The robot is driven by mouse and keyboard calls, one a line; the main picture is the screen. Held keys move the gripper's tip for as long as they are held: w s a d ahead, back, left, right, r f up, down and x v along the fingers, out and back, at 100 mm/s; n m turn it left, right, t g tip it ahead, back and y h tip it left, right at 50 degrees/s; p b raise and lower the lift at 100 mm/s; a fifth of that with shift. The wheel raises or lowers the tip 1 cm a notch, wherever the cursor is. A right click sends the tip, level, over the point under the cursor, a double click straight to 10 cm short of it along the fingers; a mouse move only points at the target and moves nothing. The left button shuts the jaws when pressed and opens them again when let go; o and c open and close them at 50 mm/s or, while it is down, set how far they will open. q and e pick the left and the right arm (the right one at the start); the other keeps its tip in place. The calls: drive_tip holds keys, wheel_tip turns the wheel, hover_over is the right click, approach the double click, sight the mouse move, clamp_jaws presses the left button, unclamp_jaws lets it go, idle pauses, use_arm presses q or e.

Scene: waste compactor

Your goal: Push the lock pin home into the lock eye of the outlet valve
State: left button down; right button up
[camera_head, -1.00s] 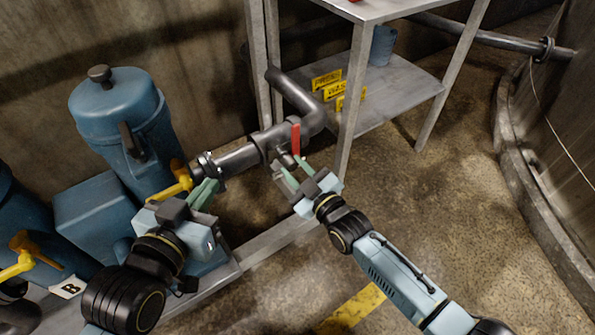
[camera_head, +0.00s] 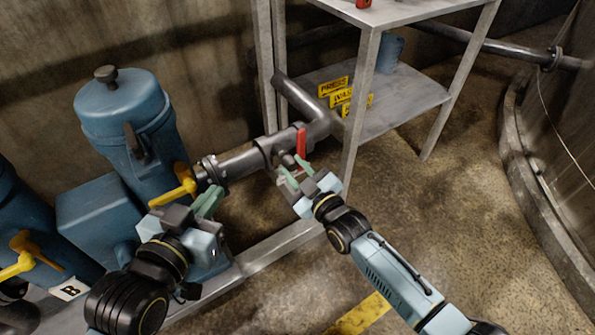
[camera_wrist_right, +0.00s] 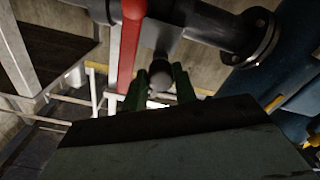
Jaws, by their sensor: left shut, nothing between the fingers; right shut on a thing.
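The outlet valve is a dark grey pipe fitting with a red lever (camera_head: 301,143); the lever also shows in the right wrist view (camera_wrist_right: 131,45). My right gripper (camera_head: 294,177) is at the valve, just below the lever. In the right wrist view its green fingers are shut on a small grey rounded piece (camera_wrist_right: 160,77), which looks like the lock pin. The lock eye cannot be made out, so how far the pin sits in it is unclear. My left gripper (camera_head: 209,199) is shut and empty, close beside a yellow handle (camera_head: 178,187) on the pipe.
Blue tanks (camera_head: 122,115) stand on the left, with another yellow handle (camera_head: 27,254) by a "B" label. A metal shelf (camera_head: 405,92) with yellow signs (camera_head: 342,96) stands behind the valve. The floor right of my right arm is open up to a curved kerb.

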drive_tip(key=shift+w, duration=0.15)
drive_tip(key=shift+r, duration=0.1)
drive_tip(key=o, duration=1.1)
drive_tip(key=shift+a, duration=0.1)
drive_tip(key=shift+c, duration=0.3)
drive_tip(key=p+v, duration=0.2)
drive_tip(key=shift+s+d, duration=0.2)
drive_tip(key=shift+s, duration=0.1)
drive_tip(key=p+v, duration=0.2)
drive_tip(key=v, duration=0.2)
drive_tip(key=shift+s+d+p, duration=0.1)
drive_tip(key=shift+d+p, duration=0.05)
drive_tip(key=shift+p, duration=0.15)
